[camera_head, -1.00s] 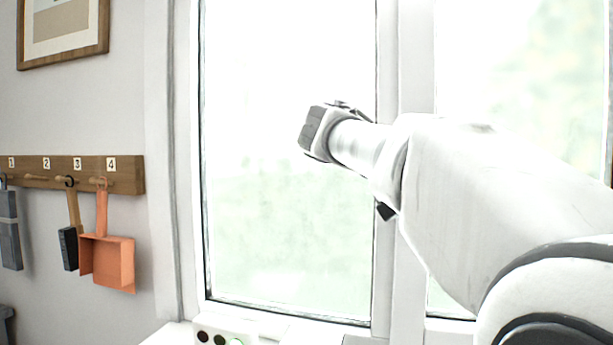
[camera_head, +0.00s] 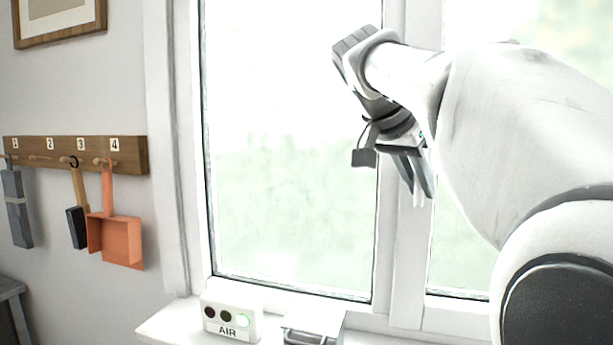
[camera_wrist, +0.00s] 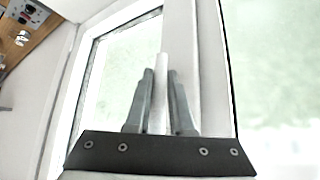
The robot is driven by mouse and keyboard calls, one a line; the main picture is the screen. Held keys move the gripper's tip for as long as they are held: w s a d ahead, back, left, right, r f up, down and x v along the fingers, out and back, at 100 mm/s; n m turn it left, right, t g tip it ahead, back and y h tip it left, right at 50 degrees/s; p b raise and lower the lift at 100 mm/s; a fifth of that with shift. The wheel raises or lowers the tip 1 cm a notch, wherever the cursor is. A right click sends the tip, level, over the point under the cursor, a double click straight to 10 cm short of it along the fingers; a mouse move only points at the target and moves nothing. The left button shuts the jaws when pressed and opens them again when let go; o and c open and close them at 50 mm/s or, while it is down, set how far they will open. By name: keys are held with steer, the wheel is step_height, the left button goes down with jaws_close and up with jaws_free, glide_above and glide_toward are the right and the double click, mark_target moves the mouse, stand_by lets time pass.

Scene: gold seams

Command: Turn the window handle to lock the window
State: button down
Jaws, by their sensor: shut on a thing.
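The white window handle (camera_wrist: 160,110) is a slim bar that shows between my fingers in the wrist view, in line with them. My gripper (camera_wrist: 161,85) is shut on it, with one dark grey finger on each side. In the head view my gripper (camera_head: 424,188) is at the upright post between two panes, fingers pointing down. The handle's pivot is hidden behind my gripper, so I cannot tell its exact angle. The window (camera_head: 290,215) has white frames, and its left sash looks flush in the frame.
On the left wall, a numbered wooden rack (camera_head: 130,155) holds a brush (camera_head: 77,227) and an orange dustpan (camera_head: 121,240). The pane left of my arm is unobstructed.

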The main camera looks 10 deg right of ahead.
steer(key=shift+a, duration=0.1)
stand_by(0.4)
steer(key=c, duration=0.8)
jaws_free()
steer(key=shift+w, duration=0.1)
steer(key=p+v, duration=0.5)
steer(key=v, duration=1.2)
steer(key=shift+a+r+p, duration=0.1)
steer(key=shift+r+p, duration=0.1)
steer(key=shift+p, duration=0.15)
